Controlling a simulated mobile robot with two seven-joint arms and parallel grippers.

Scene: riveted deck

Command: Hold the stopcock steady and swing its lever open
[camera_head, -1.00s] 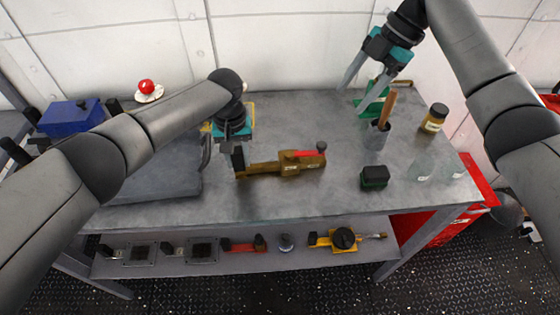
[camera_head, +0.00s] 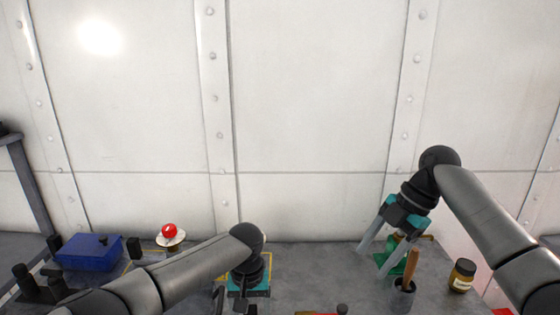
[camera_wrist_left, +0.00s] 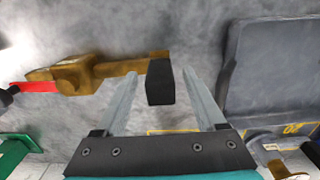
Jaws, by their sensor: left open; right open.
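The stopcock shows in the left wrist view as a brass body (camera_wrist_left: 80,76) with a red lever (camera_wrist_left: 33,87) along its left side. A black block (camera_wrist_left: 160,82) is at the right end of its stem. My left gripper (camera_wrist_left: 160,73) is open, with one finger on each side of this block and gaps showing. My right gripper (camera_head: 373,260) is open and empty at the back right of the bench, beside a green object (camera_head: 397,259).
A cup (camera_head: 404,287) with a wooden-handled tool and a brown jar (camera_head: 462,275) stand near my right gripper. A blue box (camera_head: 90,251) and a red button (camera_head: 169,231) are at the left. A grey case (camera_wrist_left: 275,65) lies near my left gripper. A riveted wall (camera_head: 310,110) rises behind.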

